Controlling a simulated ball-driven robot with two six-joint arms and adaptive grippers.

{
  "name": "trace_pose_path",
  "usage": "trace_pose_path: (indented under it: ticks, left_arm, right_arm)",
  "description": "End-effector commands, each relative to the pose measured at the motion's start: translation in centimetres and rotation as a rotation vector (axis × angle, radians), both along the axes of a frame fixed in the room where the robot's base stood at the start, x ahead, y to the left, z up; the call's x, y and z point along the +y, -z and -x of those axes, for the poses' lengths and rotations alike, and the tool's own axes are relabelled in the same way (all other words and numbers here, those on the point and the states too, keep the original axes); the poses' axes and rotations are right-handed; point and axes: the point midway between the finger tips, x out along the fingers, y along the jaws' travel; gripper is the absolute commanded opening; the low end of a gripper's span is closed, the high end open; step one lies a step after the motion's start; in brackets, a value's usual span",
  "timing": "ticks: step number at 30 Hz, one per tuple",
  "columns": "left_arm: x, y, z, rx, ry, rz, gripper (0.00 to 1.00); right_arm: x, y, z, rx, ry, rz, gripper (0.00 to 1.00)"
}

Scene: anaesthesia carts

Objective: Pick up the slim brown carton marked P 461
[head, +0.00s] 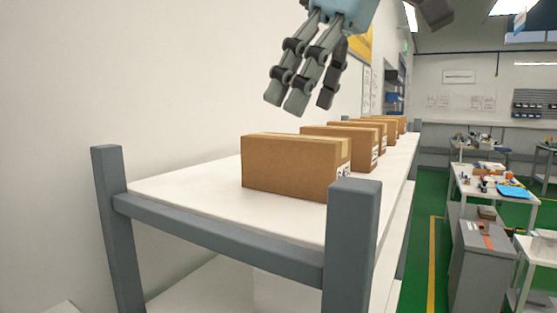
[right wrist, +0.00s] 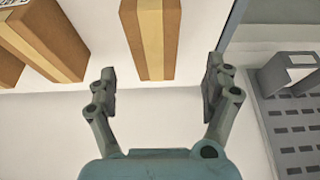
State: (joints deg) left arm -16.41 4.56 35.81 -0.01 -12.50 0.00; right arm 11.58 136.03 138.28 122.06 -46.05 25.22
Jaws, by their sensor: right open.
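Several brown cartons with paler tape stand in a row on the white shelf top. In the head view, the nearest carton (head: 288,168) is the largest in view, and a second carton (head: 338,143) stands behind it. White labels show on their right ends, but I cannot read P 461 on any. My right gripper (head: 300,98) is open and empty, above the row. In the right wrist view its two fingers (right wrist: 158,88) are spread apart, and a slim brown carton (right wrist: 150,40) lies ahead between them, apart from both. My left gripper is not in view.
The shelf rack has grey posts (head: 352,240) and a grey front rail. A pale wall stands close on its left. In the right wrist view, other cartons (right wrist: 68,35) lie to the left. Green floor and workbenches (head: 500,187) are on the right.

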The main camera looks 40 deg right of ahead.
Motion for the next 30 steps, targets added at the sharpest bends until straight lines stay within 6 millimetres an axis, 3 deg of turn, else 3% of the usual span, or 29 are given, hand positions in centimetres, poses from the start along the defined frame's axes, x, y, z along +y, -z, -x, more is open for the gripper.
trace_pose_path:
  ticks: [3,7,11,18,29,30]
  left_arm:
    - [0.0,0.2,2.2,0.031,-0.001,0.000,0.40]
    - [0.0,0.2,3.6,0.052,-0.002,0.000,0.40]
    - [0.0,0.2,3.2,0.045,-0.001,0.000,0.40]
    - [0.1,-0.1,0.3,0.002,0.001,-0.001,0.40]
    - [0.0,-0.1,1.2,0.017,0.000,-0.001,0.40]
    - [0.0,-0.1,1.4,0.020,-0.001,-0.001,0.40]
  right_arm:
    - [0.1,2.0,-0.7,0.006,0.001,0.000,0.85]
    - [0.3,3.1,-1.2,0.002,0.000,0.000,0.85]
    - [0.2,4.2,-1.4,0.004,-0.002,-0.003,0.85]
    - [-0.2,7.6,-2.4,0.005,0.001,0.002,0.85]
    - [-0.1,8.4,-2.8,0.000,0.000,-0.001,0.85]
    - [-0.1,8.4,-2.8,0.000,0.000,-0.001,0.79]
